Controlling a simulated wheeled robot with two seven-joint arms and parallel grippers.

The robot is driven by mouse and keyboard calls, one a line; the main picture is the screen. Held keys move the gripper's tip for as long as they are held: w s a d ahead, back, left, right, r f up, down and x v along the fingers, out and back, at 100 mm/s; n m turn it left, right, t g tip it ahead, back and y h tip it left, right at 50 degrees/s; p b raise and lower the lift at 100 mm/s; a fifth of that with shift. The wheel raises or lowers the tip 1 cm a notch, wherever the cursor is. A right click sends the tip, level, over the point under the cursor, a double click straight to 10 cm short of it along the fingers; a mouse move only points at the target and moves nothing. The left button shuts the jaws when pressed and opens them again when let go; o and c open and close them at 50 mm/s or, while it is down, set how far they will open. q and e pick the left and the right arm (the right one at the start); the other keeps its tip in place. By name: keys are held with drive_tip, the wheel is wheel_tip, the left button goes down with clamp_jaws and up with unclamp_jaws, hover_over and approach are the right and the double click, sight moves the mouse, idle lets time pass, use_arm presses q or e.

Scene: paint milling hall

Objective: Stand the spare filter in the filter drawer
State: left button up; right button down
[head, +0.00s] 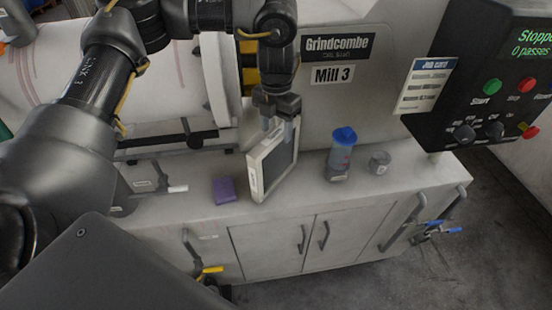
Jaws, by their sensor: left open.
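A flat white-framed panel with a dark grey face, which looks like the spare filter (277,165), stands upright and slightly tilted near the front edge of the counter in the head view. My left gripper (278,128) points down at its top edge. Its fingers are open and overlap the panel's top; I cannot tell whether they touch it. Whether the panel's lower edge rests on the counter or in a slot is not clear. I cannot make out which part is the filter drawer. My right gripper is not in view.
A purple block (224,190) lies left of the panel on the counter (310,194). A blue-lidded bottle (341,153) and a small grey cup (379,162) stand to the right. The control box (490,85) overhangs the right end. Cabinet doors (275,248) are shut below.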

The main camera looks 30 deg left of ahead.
sight(275, 143)
use_arm(q)
drive_tip(key=shift+f, duration=0.1)
drive_tip(key=shift+s+f+p, duration=0.2)
drive_tip(key=shift+f+p, duration=0.1)
wheel_tip(275, 143, down, 4)
drive_tip(key=shift+w+a+f+p, duration=0.1)
drive_tip(key=shift+f+p, duration=0.15)
drive_tip(key=shift+p, duration=0.4)
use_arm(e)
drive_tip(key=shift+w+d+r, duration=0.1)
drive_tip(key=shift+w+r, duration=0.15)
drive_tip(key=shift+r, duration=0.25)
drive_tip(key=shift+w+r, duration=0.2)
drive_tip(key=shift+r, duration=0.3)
use_arm(q)
clamp_jaws()
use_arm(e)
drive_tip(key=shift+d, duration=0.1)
